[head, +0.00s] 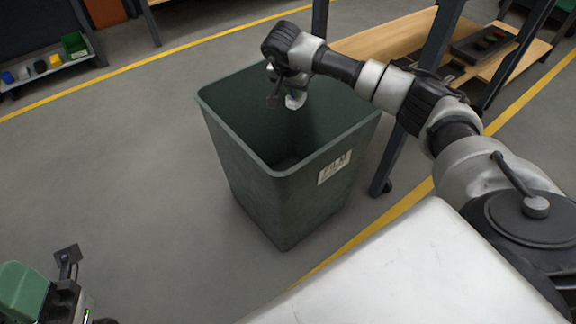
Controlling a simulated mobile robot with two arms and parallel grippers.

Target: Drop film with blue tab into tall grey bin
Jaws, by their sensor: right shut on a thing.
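The tall grey bin (244,176) stands open on the floor in the middle of the head view, dark grey-green, with a white label (334,168) that seems to read FILM. My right gripper (285,98) is over the bin's opening, pointing down and shut on a small crumpled piece of pale film (295,101). The film hangs inside the outline of the rim, clear of the walls. I cannot make out a blue tab on it. My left gripper (68,262) shows only in part at the bottom left, far from the bin; its opening cannot be judged.
A wooden-topped workbench (385,42) with dark legs stands behind and right of the bin, with a dark tray (484,42) on it. A low shelf (48,72) with small containers is at upper left. Yellow lines cross the floor. Floor left of the bin is clear.

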